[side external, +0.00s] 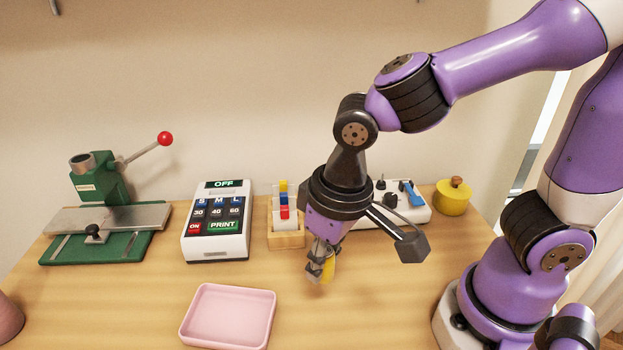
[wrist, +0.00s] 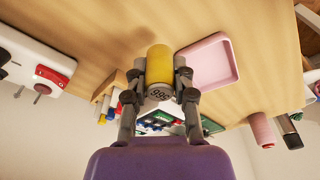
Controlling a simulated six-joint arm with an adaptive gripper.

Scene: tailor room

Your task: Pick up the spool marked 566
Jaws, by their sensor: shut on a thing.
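A yellow spool (wrist: 159,62) with a pale end cap is between the two fingers of my gripper (wrist: 160,80). The cap carries small dark digits that I cannot read for certain. In the side view, my gripper (side external: 319,262) points down over the table in front of the wooden rack, and the spool (side external: 328,268) shows yellow at its fingertips. The fingers are shut on the spool from both sides. Whether its lower end is clear of the table is hard to tell.
A pink tray (side external: 228,316) lies empty at the front. Behind are a wooden rack (side external: 287,240) with coloured pieces, a white label printer (side external: 216,222), a green press (side external: 105,215), a white device (side external: 406,208) with knobs and a yellow pot (side external: 452,197). The table right of the tray is clear.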

